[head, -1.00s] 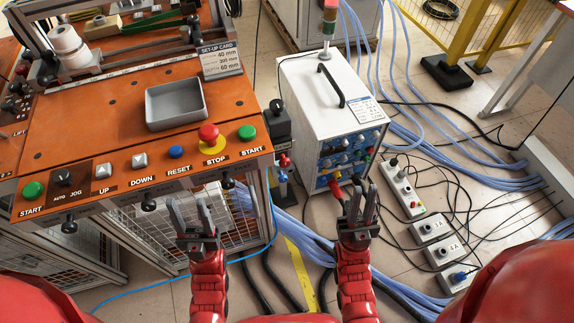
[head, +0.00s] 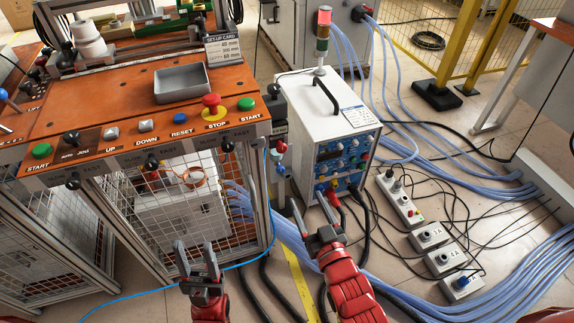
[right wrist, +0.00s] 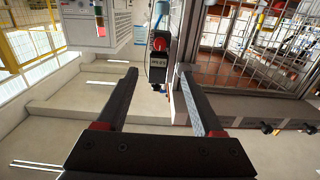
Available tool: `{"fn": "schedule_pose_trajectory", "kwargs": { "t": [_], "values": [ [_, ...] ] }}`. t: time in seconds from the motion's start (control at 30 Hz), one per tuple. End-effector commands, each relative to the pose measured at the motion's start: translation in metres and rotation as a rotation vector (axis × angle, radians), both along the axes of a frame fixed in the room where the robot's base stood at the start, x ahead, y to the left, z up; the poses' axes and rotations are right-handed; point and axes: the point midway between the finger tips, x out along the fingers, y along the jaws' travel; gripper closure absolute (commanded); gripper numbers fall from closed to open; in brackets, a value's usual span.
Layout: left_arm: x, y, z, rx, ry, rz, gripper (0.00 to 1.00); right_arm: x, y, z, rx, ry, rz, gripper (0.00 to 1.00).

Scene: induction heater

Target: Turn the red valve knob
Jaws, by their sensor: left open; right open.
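A small red knob (head: 281,147) sits on a fitting at the right side of the orange-topped bench, above a blue part. In the right wrist view a red round knob (right wrist: 158,44) shows on a dark labelled unit, ahead between the fingers; I cannot tell for sure that it is the same knob. My right gripper (head: 311,208) is open and empty, below and to the right of the knob, apart from it. Its spread fingers also show in the right wrist view (right wrist: 158,75). My left gripper (head: 195,256) is open and empty in front of the mesh cabinet.
The white heater unit (head: 318,115) stands right of the knob, with cables at its front. The bench (head: 130,105) carries a grey tray and a red stop button (head: 211,101). Blue hoses (head: 400,255) and switch boxes (head: 430,236) cover the floor at right.

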Motion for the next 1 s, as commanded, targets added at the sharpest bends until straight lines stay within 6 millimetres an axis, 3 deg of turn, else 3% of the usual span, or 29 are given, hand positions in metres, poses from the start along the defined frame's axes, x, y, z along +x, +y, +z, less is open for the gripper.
{"fn": "schedule_pose_trajectory", "kwargs": {
  "t": [0.17,0.43,0.8,1.0],
  "values": [
    [0.0,0.0,-0.015,0.0,0.0,0.0,0.5,0.013,0.005,-0.004,0.0,-0.001,0.002,0.31],
    [0.0,0.0,-0.047,0.0,0.0,0.0,0.5,0.053,0.019,-0.003,0.001,-0.006,0.003,0.31],
    [0.0,0.0,-0.054,0.0,0.0,0.0,0.5,0.123,0.041,0.0,-0.001,-0.001,0.002,0.31],
    [0.0,0.0,-0.058,0.0,0.0,0.0,0.5,0.151,0.05,0.0,-0.001,0.0,0.002,0.31]
  ]
}}
